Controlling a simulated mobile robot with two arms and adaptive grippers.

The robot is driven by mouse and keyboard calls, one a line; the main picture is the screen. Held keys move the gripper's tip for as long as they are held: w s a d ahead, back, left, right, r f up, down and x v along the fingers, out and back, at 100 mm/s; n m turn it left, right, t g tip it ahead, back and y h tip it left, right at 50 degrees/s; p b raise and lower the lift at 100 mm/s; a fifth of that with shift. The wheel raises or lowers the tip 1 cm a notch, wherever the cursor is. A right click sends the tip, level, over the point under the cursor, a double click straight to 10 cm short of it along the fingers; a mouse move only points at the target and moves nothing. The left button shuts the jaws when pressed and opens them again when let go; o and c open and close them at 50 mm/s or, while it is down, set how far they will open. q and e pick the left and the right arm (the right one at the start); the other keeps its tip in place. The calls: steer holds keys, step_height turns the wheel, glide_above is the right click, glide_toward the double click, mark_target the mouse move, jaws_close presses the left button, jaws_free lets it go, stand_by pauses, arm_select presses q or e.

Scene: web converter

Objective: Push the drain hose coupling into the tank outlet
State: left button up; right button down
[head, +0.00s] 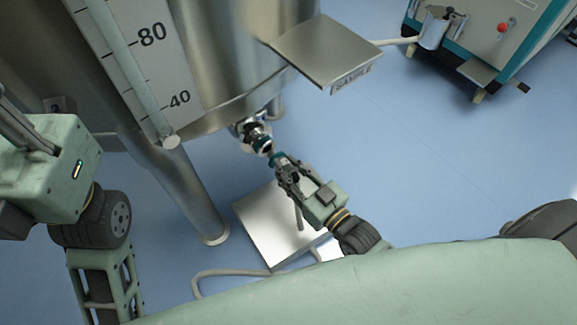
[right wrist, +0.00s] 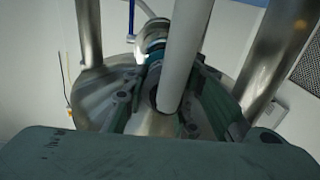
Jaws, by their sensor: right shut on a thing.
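The steel tank (head: 225,60) stands at the upper left, and its outlet (head: 248,129) sticks out low on its side with a teal ring at its end. My right gripper (head: 283,166) is shut on the drain hose coupling (head: 276,157), whose teal end faces the outlet from very close. I cannot tell whether they touch. In the right wrist view the outlet (right wrist: 152,42) lies just beyond the fingers, and the grey hose (right wrist: 183,55) crosses in front, hiding part of the coupling. My left gripper (head: 22,122) is partly cut off at the left edge, its fingers unclear.
A steel box (head: 262,222) sits on the floor below my right gripper, and a pale hose (head: 225,273) lies beside it. A tank leg (head: 190,190) stands left of it. A steel plate (head: 325,50) juts out above right. A cabinet (head: 500,40) stands far right; blue floor between is clear.

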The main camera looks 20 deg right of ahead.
steer(key=shift+x, duration=1.95)
stand_by(0.9)
steer(key=c, duration=1.3)
jaws_free()
steer(key=shift+w, duration=0.15)
steer(key=shift+c, duration=0.2)
steer(key=v, duration=1.2)
steer(key=shift+d, duration=0.1)
